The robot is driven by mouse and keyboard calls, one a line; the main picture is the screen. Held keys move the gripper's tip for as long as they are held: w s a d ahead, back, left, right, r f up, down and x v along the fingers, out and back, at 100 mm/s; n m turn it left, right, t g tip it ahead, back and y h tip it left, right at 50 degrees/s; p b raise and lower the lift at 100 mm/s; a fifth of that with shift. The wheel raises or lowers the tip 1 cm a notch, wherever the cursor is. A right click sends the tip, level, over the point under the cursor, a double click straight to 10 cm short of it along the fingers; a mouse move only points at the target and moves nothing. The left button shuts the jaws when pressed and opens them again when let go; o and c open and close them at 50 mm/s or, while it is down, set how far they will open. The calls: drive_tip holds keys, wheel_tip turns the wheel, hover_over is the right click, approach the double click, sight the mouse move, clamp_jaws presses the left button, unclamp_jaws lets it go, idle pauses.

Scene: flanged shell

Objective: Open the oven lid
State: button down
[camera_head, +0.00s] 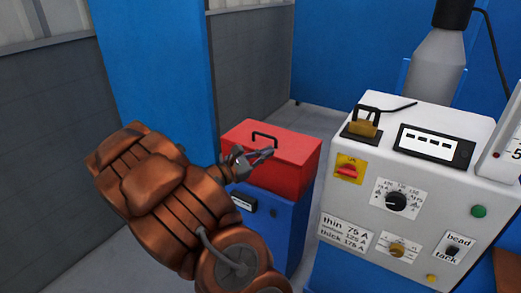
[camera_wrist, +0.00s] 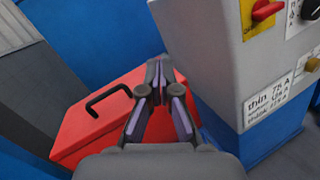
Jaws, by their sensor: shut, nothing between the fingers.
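The oven appears to be the red box (camera_head: 288,180) on a blue cabinet (camera_head: 284,222), with its red lid (camera_head: 290,143) lying closed. A black handle (camera_head: 264,137) arches up from the lid. My gripper (camera_head: 268,153) is shut and empty, in front of the box and just below the handle in the head view. In the wrist view the lid (camera_wrist: 95,118) and handle (camera_wrist: 107,97) lie left of my gripper (camera_wrist: 160,68). The fingers point past the handle toward the box's right side. I cannot tell whether they touch the box.
A white control panel (camera_head: 375,240) with knobs and switches stands close on the right. A blue wall panel (camera_head: 160,70) rises behind on the left. Grey walls (camera_head: 45,160) stand farther left. A narrow strip of grey floor (camera_head: 312,112) shows behind the box.

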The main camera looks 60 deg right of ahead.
sight(260, 148)
drive_tip(key=w+d+f+n+t+h+b, duration=0.1)
drive_tip(key=w+d+f+n+t, duration=0.1)
drive_tip(key=w+f+n+t, duration=0.3)
drive_tip(key=w+d+f+n+t+h+b, duration=0.1)
drive_tip(key=w+d+f+n+t, duration=0.1)
drive_tip(key=w+d+f+n, duration=0.25)
drive_tip(key=shift+m, duration=0.45)
drive_tip(key=d, duration=0.2)
drive_tip(key=w+d, duration=0.1)
drive_tip(key=d, duration=0.2)
drive_tip(key=w+d+r+p, duration=0.1)
drive_tip(key=d, duration=0.1)
drive_tip(key=shift+d, duration=0.4)
drive_tip(key=shift+r, duration=0.15)
drive_tip(key=shift+r+p, duration=0.4)
drive_tip(key=shift+r, duration=0.1)
drive_tip(key=shift+d+r, duration=0.1)
